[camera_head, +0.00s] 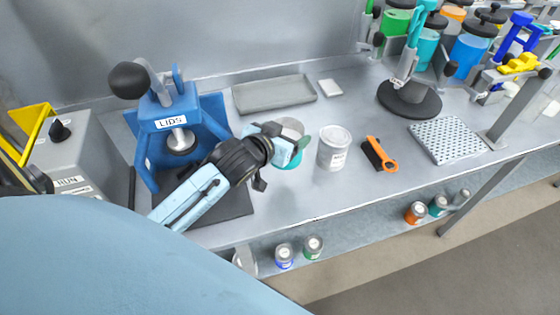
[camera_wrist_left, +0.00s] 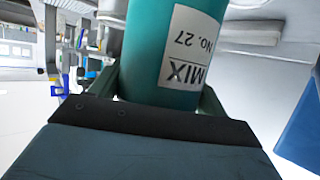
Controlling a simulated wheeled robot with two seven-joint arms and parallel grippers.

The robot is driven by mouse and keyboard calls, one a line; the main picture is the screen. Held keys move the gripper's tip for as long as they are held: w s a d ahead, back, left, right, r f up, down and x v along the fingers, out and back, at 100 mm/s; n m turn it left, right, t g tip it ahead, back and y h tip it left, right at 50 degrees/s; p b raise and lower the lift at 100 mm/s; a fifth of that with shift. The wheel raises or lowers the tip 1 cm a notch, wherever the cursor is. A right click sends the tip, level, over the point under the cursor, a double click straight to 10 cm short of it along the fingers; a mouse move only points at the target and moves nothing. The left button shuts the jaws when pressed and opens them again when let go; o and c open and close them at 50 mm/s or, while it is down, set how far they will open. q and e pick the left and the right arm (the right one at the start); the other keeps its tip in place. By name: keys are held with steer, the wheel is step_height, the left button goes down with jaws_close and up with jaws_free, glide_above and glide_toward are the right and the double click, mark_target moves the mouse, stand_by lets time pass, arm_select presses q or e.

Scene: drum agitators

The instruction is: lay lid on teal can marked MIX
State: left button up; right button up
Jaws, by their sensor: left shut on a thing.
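The teal can marked MIX fills the middle of the left wrist view (camera_wrist_left: 165,50), with its label upside down there. In the head view only its lower teal part (camera_head: 291,164) and a grey round top (camera_head: 293,125) show around my gripper. I cannot tell whether that grey top is a lid or the can's own mouth. My left gripper (camera_head: 290,146) is shut on the can, a finger on each side of it. No separate loose lid is clear to me. My right gripper is not in view.
A blue press marked LIDS (camera_head: 170,115) stands left of the can. A grey tray (camera_head: 273,94) lies behind. A round black base (camera_head: 409,99) and perforated plate (camera_head: 449,140) are farther right.

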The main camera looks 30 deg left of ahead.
arm_select(q)
steer(key=shift+w+a+r+p, duration=0.25)
steer(key=shift+a+p, duration=0.15)
steer(key=shift+a, duration=0.15)
steer(key=shift+w+a+r+p, duration=0.15)
steer(key=shift+a+r+p, duration=0.15)
steer(key=shift+a, duration=0.25)
step_height(320, 180, down, 10)
steer(key=shift+f+b, duration=0.1)
steer(key=shift+b, duration=0.25)
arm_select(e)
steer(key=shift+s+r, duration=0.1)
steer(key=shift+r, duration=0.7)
arm_select(q)
steer(key=o, duration=1.3)
steer(key=shift+f, duration=0.1)
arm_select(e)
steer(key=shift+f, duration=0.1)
arm_select(q)
steer(key=shift+r, duration=0.2)
steer(key=v, duration=1.2)
steer(key=shift+f, duration=0.15)
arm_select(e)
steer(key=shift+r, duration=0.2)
arm_select(q)
steer(key=shift+s, duration=0.1)
